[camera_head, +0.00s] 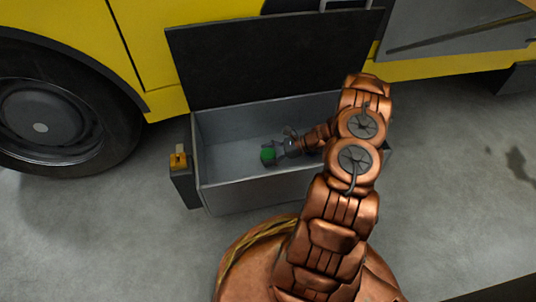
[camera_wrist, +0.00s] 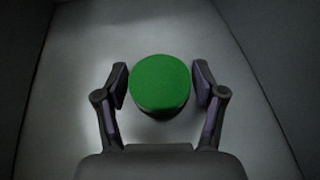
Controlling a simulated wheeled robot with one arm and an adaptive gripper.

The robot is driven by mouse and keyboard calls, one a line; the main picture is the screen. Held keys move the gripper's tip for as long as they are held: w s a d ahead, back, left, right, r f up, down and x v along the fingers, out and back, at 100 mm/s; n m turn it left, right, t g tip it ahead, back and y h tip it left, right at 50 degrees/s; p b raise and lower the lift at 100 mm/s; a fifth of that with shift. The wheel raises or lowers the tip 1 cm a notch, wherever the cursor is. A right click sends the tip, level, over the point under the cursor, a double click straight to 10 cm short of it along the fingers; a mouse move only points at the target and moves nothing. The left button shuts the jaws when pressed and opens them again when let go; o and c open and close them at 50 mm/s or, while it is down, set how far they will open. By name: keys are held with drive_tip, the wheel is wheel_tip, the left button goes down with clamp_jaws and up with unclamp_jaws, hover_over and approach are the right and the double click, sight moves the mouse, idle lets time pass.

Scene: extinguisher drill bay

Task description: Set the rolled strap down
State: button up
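The rolled strap shows as a green round shape (camera_wrist: 160,82) in the middle of the wrist view. In the head view the strap (camera_head: 268,155) is low inside the open grey box (camera_head: 250,190). My gripper (camera_wrist: 160,84) has one finger on each side of the strap, close against it, and looks shut on it. In the head view my gripper (camera_head: 276,152) reaches into the box from the right. A dark shadow lies just below the strap in the wrist view. I cannot tell whether the strap touches the box floor.
The box's dark lid (camera_head: 265,60) stands open at the back, against the yellow vehicle (camera_head: 150,35). A wheel (camera_head: 50,115) is at the left. The box floor around the strap looks clear.

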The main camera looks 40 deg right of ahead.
drive_tip(key=shift+o, duration=0.8)
